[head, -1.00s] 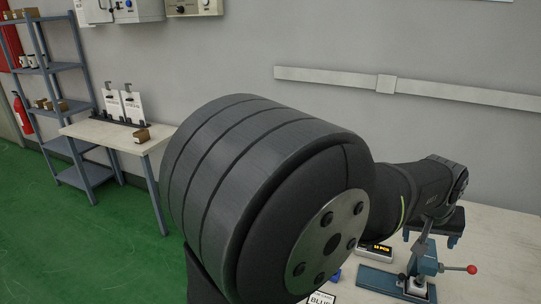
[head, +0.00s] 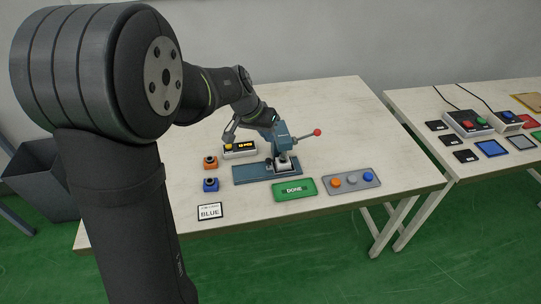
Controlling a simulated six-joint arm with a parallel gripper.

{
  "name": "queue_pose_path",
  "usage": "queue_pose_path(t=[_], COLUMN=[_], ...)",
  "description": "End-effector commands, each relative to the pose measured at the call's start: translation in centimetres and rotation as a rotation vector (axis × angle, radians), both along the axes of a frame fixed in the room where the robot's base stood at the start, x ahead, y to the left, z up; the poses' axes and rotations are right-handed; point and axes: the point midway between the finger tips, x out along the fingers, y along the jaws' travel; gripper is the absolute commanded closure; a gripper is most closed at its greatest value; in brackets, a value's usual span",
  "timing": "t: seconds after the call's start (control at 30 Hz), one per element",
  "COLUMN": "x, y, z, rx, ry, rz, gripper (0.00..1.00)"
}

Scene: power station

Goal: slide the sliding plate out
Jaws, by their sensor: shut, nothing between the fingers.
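The teal press (head: 280,139) stands on the work table with its lever, ending in a red ball, reaching to the right. Its flat teal base (head: 252,175) extends to the left. A small pale block (head: 284,166) sits low under the press head. I cannot clearly tell the sliding plate apart from the base at this size. My gripper (head: 229,139) is shut and empty, beside the press on its left, above the base and near the counter display. My wrist covers part of the press top.
A lit counter display (head: 240,151) stands behind the base. Orange (head: 210,162) and blue (head: 211,185) blocks and a BLUE card (head: 209,211) lie left. A green DONE plate (head: 295,189) and a grey tray (head: 351,182) with coloured round pieces lie in front. A second table (head: 455,97) stands right.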

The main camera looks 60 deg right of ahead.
Motion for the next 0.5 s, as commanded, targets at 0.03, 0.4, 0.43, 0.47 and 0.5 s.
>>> queue_pose_path(t=[0.03, 0.4, 0.43, 0.47, 0.5], x=[0.5, 3.4, 3.7, 4.0, 4.4], y=[-0.1, -1.2, -1.2, -1.3, -1.4], z=[-0.8, -5.3, -5.6, -6.0, -6.4], rx=[-0.011, -0.186, -0.203, -0.221, -0.245], ry=[0.005, -0.007, -0.011, -0.017, -0.023], rz=[-0.038, -0.349, -0.371, -0.394, -0.422], gripper=[1.0, 1.0, 1.0, 1.0, 1.0])
